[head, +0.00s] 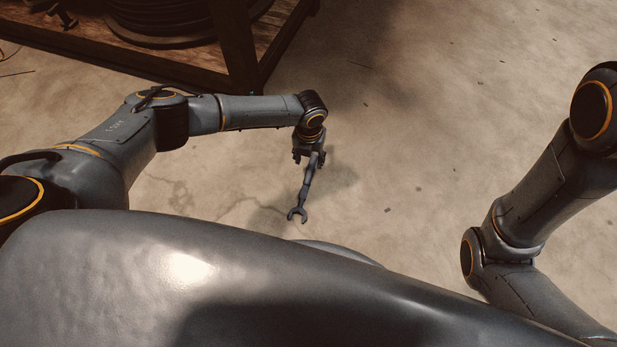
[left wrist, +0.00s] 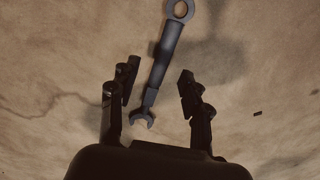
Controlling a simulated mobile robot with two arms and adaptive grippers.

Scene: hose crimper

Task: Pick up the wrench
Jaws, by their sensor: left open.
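The wrench (head: 304,188) is dark grey, with an open-ended jaw pointing toward my body in the head view. In the left wrist view the wrench (left wrist: 162,58) runs from a ring end at the top to the open jaw lower down. My left gripper (head: 308,157) is over the far end of the wrench in the head view. In the left wrist view its two fingers (left wrist: 158,80) are spread, with the wrench's lower part showing in the gap between them. I cannot tell whether they touch it or how high it is. My right gripper is out of view.
A wooden rack or bench (head: 243,50) with a dark coil (head: 165,22) stands at the upper left. The concrete floor (head: 420,130) is mostly clear, with small specks and cracks. My right arm is at the right edge.

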